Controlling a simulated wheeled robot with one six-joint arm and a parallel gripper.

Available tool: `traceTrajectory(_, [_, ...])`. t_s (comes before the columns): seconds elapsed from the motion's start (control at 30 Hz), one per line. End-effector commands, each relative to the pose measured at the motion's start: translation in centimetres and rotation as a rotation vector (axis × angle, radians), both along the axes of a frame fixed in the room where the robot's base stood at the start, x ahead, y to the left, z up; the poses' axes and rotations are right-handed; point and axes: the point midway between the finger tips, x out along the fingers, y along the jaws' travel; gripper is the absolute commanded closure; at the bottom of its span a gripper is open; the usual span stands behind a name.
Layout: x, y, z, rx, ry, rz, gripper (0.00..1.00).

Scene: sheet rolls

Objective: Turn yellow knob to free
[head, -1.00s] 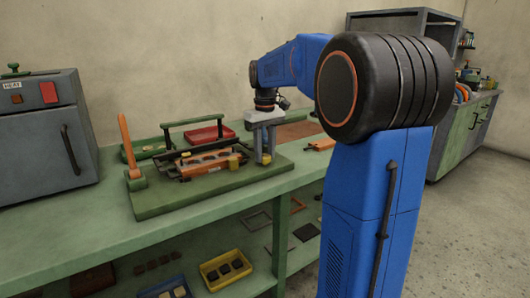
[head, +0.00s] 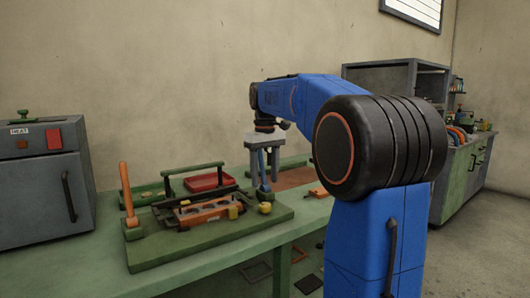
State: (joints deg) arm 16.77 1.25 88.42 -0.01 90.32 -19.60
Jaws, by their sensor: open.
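My gripper (head: 264,184) points down above the right end of a green base board (head: 170,246). Its two grey fingers are apart, with a blue upright part showing between them. A small round yellow knob (head: 265,208) sits on the board just below the fingertips, apart from them as far as I can see. A yellow block (head: 233,211) sits at the right end of an orange mould (head: 203,212) with dark round hollows. I cannot read the knob's setting or any marking from here.
An orange lever (head: 127,190) stands upright at the board's left end. A green bar handle (head: 210,165) spans behind the mould. A red tray (head: 205,181) lies behind. A grey heater box (head: 42,180) stands at left. The bench front (head: 100,280) is clear.

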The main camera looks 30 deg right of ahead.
Motion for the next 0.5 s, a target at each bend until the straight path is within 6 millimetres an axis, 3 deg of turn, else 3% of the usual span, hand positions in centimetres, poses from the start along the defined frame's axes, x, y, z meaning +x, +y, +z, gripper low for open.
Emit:
traceTrajectory(0.3, [0.1,0.0,6.0,-0.001,-0.002,0.000,0.49])
traceTrajectory(0.5, [0.0,0.0,8.1,0.000,0.000,0.000,0.49])
